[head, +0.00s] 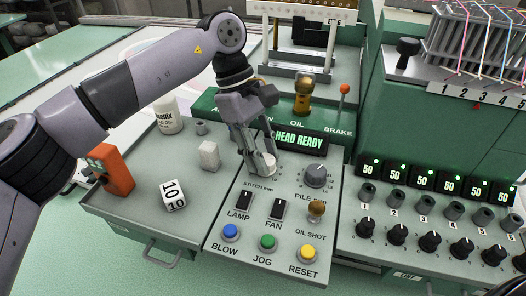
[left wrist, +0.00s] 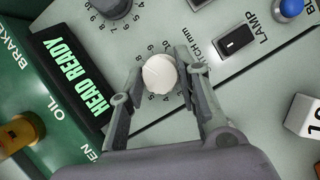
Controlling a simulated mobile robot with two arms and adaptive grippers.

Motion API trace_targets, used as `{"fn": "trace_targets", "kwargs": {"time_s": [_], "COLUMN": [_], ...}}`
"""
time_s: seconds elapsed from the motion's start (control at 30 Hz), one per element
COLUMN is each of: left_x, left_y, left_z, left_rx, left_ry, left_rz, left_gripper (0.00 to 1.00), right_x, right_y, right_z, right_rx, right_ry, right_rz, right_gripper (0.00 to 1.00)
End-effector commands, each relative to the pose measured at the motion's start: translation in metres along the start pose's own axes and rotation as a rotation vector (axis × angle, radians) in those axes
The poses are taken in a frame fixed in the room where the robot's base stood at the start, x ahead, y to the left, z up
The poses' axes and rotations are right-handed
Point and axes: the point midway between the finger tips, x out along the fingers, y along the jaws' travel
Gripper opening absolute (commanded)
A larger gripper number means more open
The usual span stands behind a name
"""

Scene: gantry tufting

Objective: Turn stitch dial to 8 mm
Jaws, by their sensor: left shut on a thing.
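The stitch dial (left wrist: 160,74) is a round, pale knob on the grey panel, with a ring of numbers around it, near the printed "STITCH mm". In the head view the dial (head: 266,166) is partly hidden by my left gripper (head: 257,168). That gripper reaches down from above. In the left wrist view the two fingers of the left gripper (left wrist: 161,66) stand on either side of the dial, shut on it. I cannot clearly read which number the dial points to. My right gripper is not in view.
The pile dial (head: 316,175) sits just right of the stitch dial. The lamp switch (head: 243,202), fan switch (head: 277,209) and coloured buttons lie in front. A white block (head: 209,155), a numbered cube (head: 173,195) and an orange object (head: 113,170) stand on the tray left.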

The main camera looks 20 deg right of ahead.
Motion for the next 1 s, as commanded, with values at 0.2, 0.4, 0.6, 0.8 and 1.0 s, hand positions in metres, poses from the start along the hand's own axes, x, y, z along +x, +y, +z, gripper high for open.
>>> {"fn": "trace_targets", "kwargs": {"time_s": [0.2,0.4,0.6,0.8,1.0], "left_x": [-0.001,-0.001,0.0,-0.003,-0.032], "left_y": [0.001,0.0,0.0,0.0,0.001], "left_z": [0.0,0.0,0.0,0.0,0.0], "left_rx": [0.0,-0.001,-0.001,-0.002,-0.003], "left_ry": [0.001,0.001,0.0,0.001,0.002], "left_rz": [0.004,0.003,0.002,0.002,0.006], "left_gripper": [0.34,0.47,0.51,0.51,0.51], "right_x": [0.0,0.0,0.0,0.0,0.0], "right_y": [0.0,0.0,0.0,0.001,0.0], "right_z": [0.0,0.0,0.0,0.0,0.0], "right_rx": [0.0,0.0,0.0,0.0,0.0], "right_ry": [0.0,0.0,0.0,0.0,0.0], "right_rz": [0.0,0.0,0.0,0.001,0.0], "right_gripper": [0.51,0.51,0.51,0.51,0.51]}}
